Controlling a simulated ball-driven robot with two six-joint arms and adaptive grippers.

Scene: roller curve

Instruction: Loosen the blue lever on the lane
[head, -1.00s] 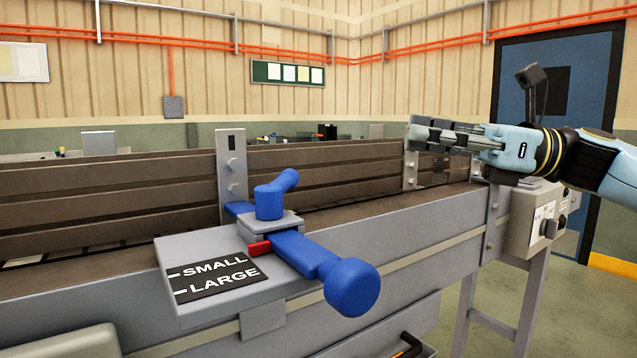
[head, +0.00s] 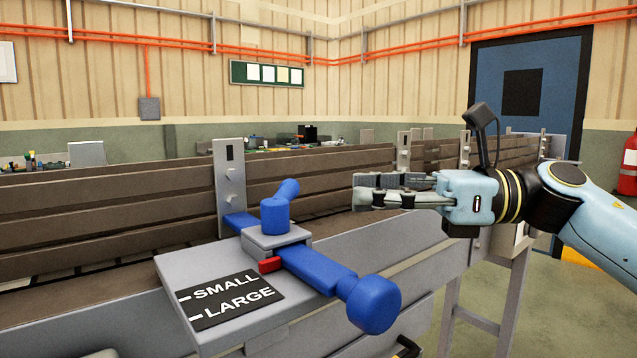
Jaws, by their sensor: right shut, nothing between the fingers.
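The blue lever (head: 278,210) stands on a grey clamp block on the lane's side plate, its short arm pointing up and to the right. A blue slide bar (head: 318,270) with a round blue knob (head: 373,304) passes through the block toward me. A red pointer (head: 270,265) sits at the block's front, beside the black SMALL and LARGE label (head: 231,299). My right gripper (head: 358,191) is shut and empty, to the right of the lever and apart from it, fingers pointing left. My left gripper is not in view.
The lane's brown slatted guard (head: 120,208) runs behind the lever, with a grey upright bracket (head: 230,188) close behind it. Free air lies between the lever and my right gripper. A blue door (head: 520,92) and a red extinguisher (head: 629,165) are at the right.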

